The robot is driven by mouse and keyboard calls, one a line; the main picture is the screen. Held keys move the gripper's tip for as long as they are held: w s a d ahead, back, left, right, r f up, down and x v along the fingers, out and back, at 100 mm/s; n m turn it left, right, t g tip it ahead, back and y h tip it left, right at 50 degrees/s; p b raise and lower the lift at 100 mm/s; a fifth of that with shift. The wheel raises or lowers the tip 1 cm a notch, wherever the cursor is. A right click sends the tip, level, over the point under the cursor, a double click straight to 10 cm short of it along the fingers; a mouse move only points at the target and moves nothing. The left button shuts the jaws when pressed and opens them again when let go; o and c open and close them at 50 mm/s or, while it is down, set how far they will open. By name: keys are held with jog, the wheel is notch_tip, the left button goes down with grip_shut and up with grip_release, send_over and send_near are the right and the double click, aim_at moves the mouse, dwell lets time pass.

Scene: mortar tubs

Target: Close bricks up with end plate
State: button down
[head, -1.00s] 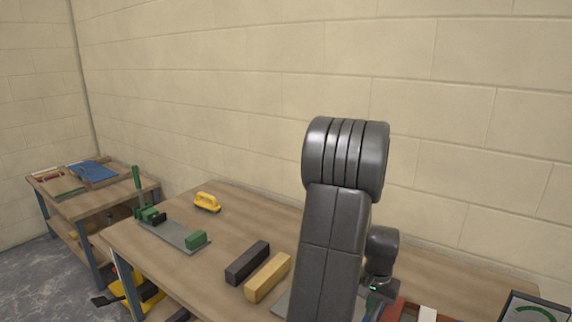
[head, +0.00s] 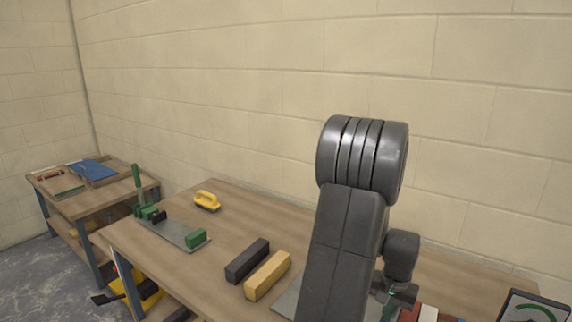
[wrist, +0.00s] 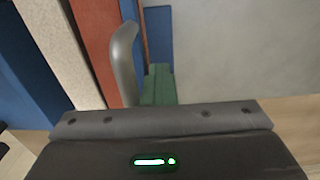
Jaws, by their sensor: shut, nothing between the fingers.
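In the wrist view a row of upright pieces stands at the left: a dark blue brick (wrist: 22,65), a speckled white brick (wrist: 58,45) and a red brick (wrist: 95,45). The row's red and white ends also show low in the head view. My gripper (wrist: 125,35) is shut and empty; its curved grey finger is just right of the red brick. A green block (wrist: 160,85) and a narrow blue piece (wrist: 159,35) are right of the finger. I cannot tell which piece is the end plate. My arm hides much of this area in the head view.
A grey metal base (wrist: 240,45) fills the right of the wrist view. On the bench (head: 225,225) lie a black bar (head: 247,261), a yellow bar (head: 267,275), a yellow handled tool (head: 207,201) and a green clamp fixture (head: 172,231). A screen (head: 530,308) stands at the right.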

aim_at(407, 319)
jog(key=shift+d, duration=0.1)
jog(key=shift+s+d, duration=0.7)
jog(key=shift+d, duration=0.25)
jog(key=shift+s+d, duration=0.65)
jog(key=shift+d, duration=0.3)
jog(key=shift+w+a+r+p, duration=0.3)
jog(key=shift+r+p, duration=0.9)
jog(key=shift+r, duration=0.5)
jog(key=shift+w+a+r+p, duration=0.15)
jog(key=shift+a+r+p, duration=0.3)
jog(key=shift+r+p, duration=1)
jog(key=shift+w+a+r+p, duration=0.3)
jog(key=shift+r+p, duration=0.6)
jog(key=shift+r, duration=1.05)
jog(key=shift+f, duration=0.2)
jog(key=f+b, duration=0.2)
jog(key=f, duration=0.1)
jog(key=s+d+f+b, duration=0.1)
jog(key=f+b, duration=0.1)
jog(key=f, duration=0.1)
jog(key=d+f+b, duration=0.1)
jog(key=f+b, duration=0.2)
jog(key=shift+s+f, duration=0.2)
jog(key=shift+f, duration=0.2)
jog(key=shift+r, duration=0.15)
